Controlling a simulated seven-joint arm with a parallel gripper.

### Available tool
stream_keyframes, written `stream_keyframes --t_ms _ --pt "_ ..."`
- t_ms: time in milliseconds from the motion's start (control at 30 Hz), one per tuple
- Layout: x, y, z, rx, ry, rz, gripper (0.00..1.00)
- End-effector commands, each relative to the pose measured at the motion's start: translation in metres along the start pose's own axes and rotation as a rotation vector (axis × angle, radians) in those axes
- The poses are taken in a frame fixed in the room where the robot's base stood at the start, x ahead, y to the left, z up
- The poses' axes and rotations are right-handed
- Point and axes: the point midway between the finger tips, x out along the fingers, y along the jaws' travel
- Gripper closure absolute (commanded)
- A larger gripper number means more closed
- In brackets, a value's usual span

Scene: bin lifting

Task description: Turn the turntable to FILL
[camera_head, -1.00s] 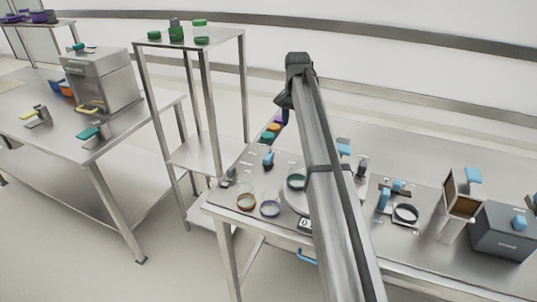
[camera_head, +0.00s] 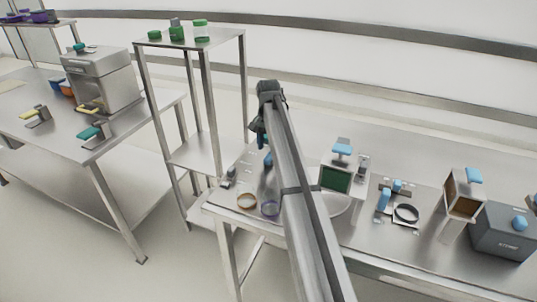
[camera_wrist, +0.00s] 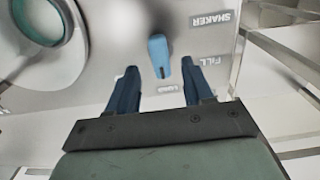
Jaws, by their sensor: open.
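The blue selector lever (camera_wrist: 159,56) stands on the steel table beside the printed labels SHAKER, FILL (camera_wrist: 213,61) and LOAD (camera_wrist: 172,89). In the wrist view it lies between and just beyond the tips of my open gripper (camera_wrist: 160,74), with no contact visible. In the head view the lever (camera_head: 268,160) shows just below my gripper (camera_head: 257,136). The round turntable (camera_head: 339,207) is mostly hidden behind my arm. In the wrist view, part of a pale round plate with a ring-shaped holder (camera_wrist: 41,22) shows at upper left.
A box with a dark green window (camera_head: 335,179) stands right of my arm. A grey bin (camera_head: 504,234) is at far right. A shelf rack (camera_head: 190,40) stands left of the table.

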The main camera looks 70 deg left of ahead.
Motion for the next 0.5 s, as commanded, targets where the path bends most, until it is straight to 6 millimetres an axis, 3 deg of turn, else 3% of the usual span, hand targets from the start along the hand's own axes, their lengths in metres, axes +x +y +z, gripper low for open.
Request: stream_keyframes --t_ms 200,500 --pt "0.029 0.000 0.000 0.000 0.000 0.000 0.49" --pt "0.043 0.000 0.000 0.000 0.001 -0.001 0.49"
